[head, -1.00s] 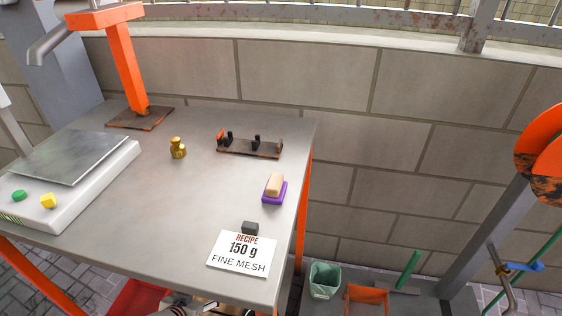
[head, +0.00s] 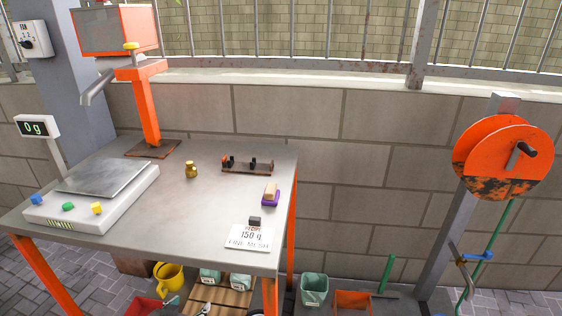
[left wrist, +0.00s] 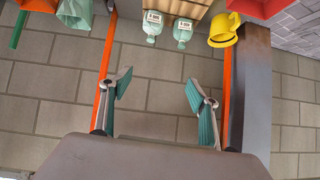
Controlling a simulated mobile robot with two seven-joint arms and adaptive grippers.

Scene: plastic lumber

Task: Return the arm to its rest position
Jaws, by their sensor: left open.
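My left gripper (left wrist: 159,85) is open and empty in the left wrist view, its two teal-padded fingers spread apart with only the block wall behind the gap. In the head view its fingertips (head: 188,304) seem to show at the bottom edge, low in front of the table; the rest of the arm is out of frame. My right gripper is in neither view. The grey table (head: 190,210) carries a white scale (head: 120,200) reading 0 g, a brass weight (head: 191,169) and a recipe card (head: 249,237).
Under the table are a yellow jug (head: 169,279), labelled containers (head: 210,275) on a wooden pallet and a red bin (head: 141,306). A green bin (head: 314,289) and an orange bin (head: 352,303) stand to the right. An orange reel (head: 503,157) hangs on a post.

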